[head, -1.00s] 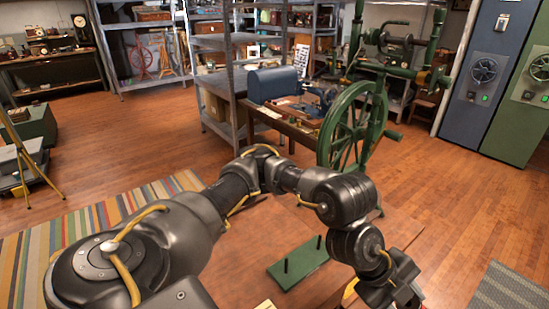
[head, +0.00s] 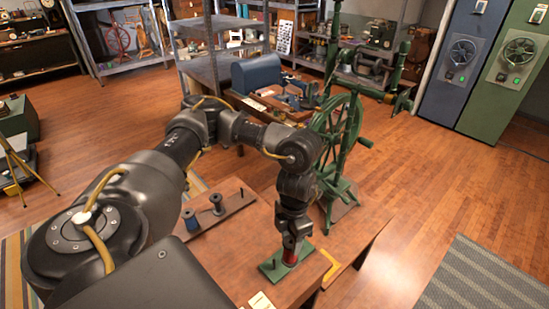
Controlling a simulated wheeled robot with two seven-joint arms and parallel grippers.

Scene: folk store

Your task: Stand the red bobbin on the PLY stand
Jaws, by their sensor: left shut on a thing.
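The red bobbin (head: 290,257) is between the fingers of my left gripper (head: 292,246), which points down and is shut on it. The bobbin is upright, largely covered by the gripper. It is directly over the green stand (head: 271,268), a flat green board on the wooden table that I take for the PLY stand. I cannot tell whether the bobbin touches the board or is around a peg. The stand's pegs are hidden or hard to make out behind the gripper. My right gripper is not in view.
A wooden rack (head: 236,205) left of my forearm holds a blue bobbin (head: 191,220), a dark bobbin (head: 216,204) and a bare peg. A green spinning wheel (head: 335,145) stands close behind the gripper. A yellow corner mark (head: 331,265) and pale card (head: 262,301) lie on the table (head: 225,262).

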